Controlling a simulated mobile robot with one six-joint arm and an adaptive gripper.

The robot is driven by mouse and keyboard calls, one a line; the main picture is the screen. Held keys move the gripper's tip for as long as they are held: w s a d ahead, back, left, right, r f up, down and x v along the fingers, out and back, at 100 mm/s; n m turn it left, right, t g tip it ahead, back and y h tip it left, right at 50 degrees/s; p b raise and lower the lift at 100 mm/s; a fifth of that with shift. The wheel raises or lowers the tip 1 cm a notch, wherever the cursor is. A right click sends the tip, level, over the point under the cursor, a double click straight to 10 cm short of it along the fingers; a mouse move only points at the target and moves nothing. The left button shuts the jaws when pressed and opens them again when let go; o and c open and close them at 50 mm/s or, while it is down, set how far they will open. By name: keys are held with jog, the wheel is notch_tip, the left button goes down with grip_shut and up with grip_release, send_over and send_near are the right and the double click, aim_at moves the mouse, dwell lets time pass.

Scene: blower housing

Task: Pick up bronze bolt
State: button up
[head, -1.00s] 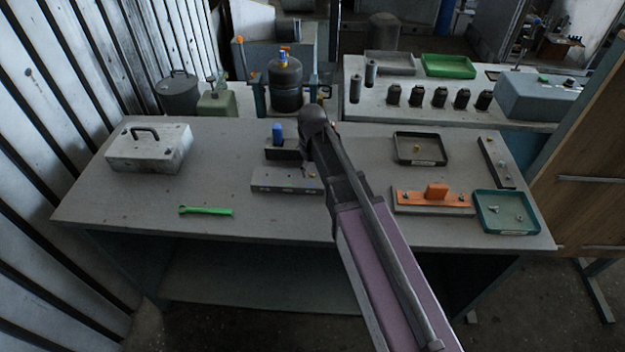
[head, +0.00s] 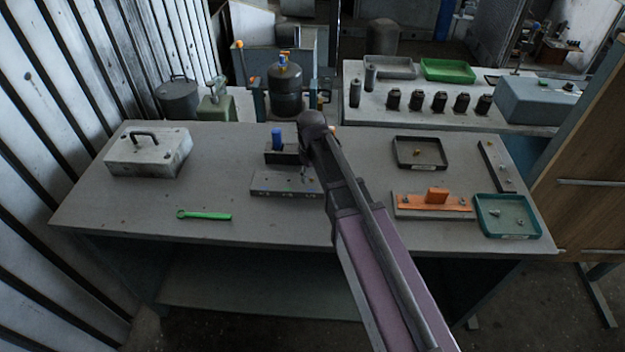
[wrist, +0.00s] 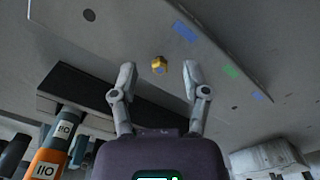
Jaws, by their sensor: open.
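A bronze bolt with a hexagonal head (wrist: 159,64) stands on a grey block (wrist: 225,60) with blue and green marks. In the wrist view my gripper (wrist: 160,72) is open, with one finger on each side of the bolt head and gaps between them. I cannot tell how far above the bolt the fingertips are. In the head view my gripper (head: 304,174) is over the right end of the grey block (head: 270,190); the arm hides part of the area, and I cannot make out the bolt there.
A dark holder (head: 270,156) with a blue-topped item stands behind the block. A green wrench (head: 205,215) lies front left, a grey case (head: 148,155) farther left. A black tray (head: 400,160) with a small brass-coloured piece, an orange fixture (head: 437,198) and a teal tray (head: 490,225) are right.

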jog(key=shift+f, duration=0.25)
dwell(0.5)
grip_shut()
